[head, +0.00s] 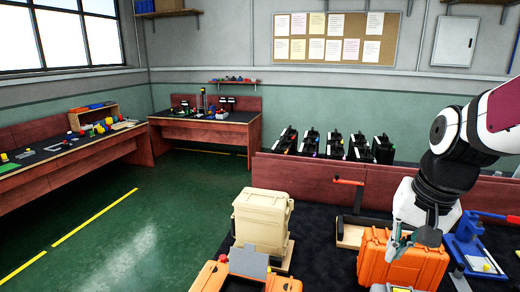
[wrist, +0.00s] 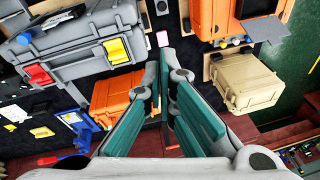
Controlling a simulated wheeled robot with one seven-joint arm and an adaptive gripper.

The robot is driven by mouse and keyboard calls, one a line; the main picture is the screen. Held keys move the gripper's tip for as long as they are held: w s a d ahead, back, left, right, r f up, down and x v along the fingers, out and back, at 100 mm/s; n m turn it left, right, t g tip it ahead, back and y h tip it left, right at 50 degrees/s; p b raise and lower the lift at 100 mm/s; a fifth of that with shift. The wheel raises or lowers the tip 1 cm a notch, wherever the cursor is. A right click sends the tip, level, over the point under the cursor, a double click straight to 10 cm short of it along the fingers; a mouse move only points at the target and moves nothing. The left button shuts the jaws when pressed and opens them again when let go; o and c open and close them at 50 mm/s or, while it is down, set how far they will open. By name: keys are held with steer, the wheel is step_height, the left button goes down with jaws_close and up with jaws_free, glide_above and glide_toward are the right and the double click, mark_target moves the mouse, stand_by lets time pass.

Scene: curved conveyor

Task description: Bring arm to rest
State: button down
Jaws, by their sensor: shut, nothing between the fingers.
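My gripper (head: 398,243) hangs from my arm at the right of the head view, just in front of an orange case (head: 375,262). In the wrist view my gripper (wrist: 160,68) has its two green-padded fingers close together at the tips, with nothing held between them. An orange case (wrist: 120,96) shows behind the left finger. I cannot tell whether the gripper touches the case.
A beige case (head: 262,220) stands on the dark bench left of my gripper. Another orange case (head: 215,278) is at the front. A blue press-like tool (head: 470,245) stands at the right. A red-handled stand (head: 350,205) is behind. Green floor (head: 150,225) is clear at left.

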steer(key=s+a+r+n+t+b, duration=0.1)
steer(key=s+a+r+n, duration=0.4)
steer(key=s, duration=0.5)
steer(key=shift+s+a+n+t+h, duration=0.35)
steer(key=shift+a+t, duration=0.25)
steer(key=shift+t, duration=0.3)
